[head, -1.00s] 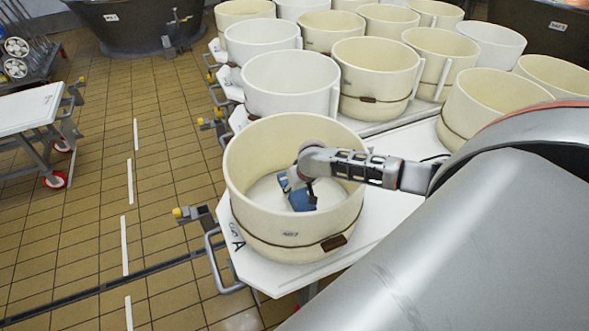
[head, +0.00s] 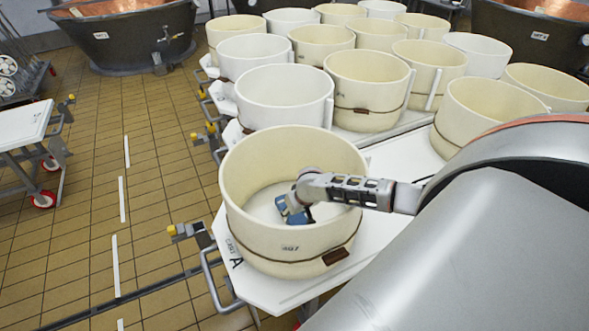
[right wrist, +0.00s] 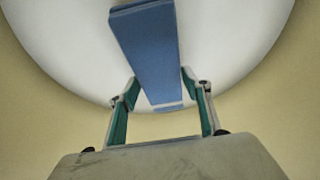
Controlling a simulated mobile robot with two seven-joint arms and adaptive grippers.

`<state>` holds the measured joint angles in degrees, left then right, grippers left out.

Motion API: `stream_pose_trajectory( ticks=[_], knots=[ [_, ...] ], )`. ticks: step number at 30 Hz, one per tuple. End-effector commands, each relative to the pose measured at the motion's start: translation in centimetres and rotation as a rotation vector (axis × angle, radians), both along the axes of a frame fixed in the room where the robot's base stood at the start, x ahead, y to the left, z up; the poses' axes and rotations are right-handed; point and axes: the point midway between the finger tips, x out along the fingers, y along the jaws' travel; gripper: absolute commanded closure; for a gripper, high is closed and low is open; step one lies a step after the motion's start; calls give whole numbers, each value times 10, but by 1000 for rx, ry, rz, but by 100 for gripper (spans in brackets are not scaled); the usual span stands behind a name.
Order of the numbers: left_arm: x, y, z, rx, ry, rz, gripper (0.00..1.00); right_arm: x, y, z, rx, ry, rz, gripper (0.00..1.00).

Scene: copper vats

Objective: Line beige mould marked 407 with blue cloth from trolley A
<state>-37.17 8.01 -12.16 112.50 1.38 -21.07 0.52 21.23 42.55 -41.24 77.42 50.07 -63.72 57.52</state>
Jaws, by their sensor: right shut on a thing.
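The beige mould marked 407 (head: 290,248) stands on the near end of white trolley A (head: 262,287). My right gripper (head: 296,207) is inside the mould, above its white floor. It is shut on the folded blue cloth (head: 282,208). In the right wrist view the blue cloth (right wrist: 152,50) is a flat folded strip, its near end between the fingertips of my right gripper (right wrist: 160,92). The mould's white floor (right wrist: 60,50) and beige wall (right wrist: 25,95) lie around it. My left gripper is not in view.
Several beige and white moulds (head: 285,97) stand close behind on neighbouring trolleys. A white cart (head: 25,124) stands at the left. Dark vats with copper insides (head: 125,35) stand at the back. Tiled floor (head: 150,150) is free to the left.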

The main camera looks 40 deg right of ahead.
Motion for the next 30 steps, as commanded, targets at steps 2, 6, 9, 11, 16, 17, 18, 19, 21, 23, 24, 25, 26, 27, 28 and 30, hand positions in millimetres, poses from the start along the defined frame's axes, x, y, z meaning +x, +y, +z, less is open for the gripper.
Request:
stream_pose_trajectory(
  ticks=[2, 6, 9, 11, 16, 17, 18, 19, 21, 23, 24, 25, 26, 27, 28, 30],
  knots=[
    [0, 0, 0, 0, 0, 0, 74, 1, 0, 1, 0, -1, 0, 79],
    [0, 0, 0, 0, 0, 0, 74, 1, 0, 1, 0, -1, 0, 79],
    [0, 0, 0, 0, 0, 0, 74, 1, 0, 1, 0, -1, 0, 79],
    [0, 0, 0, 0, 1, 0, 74, 1, 0, 1, 0, -1, 0, 79],
    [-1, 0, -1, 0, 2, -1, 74, 1, 0, 0, 0, -1, 0, 79],
    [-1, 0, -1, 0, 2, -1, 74, 1, 0, 0, 0, -1, 0, 79],
    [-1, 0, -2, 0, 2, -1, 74, 1, 0, 0, 0, -1, 0, 79],
    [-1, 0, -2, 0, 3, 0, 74, 1, 0, -1, 0, -1, 0, 79],
    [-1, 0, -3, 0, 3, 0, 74, 1, 0, -2, 1, -1, 0, 79],
    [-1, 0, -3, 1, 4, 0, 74, 1, 0, -2, 1, -1, 0, 79],
    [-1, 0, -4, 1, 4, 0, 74, 1, 0, -3, 1, -1, 0, 79],
    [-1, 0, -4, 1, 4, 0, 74, 1, 0, -3, 1, -1, 0, 79],
    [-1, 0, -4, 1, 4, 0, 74, 1, 0, -4, 1, -1, 0, 79],
    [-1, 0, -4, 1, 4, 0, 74, 1, 0, -4, 1, -1, 0, 79],
    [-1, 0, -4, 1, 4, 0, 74, 1, 0, -5, 1, -1, 0, 79],
    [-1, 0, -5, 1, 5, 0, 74, 1, 0, -6, 1, -1, 0, 79]
  ],
)
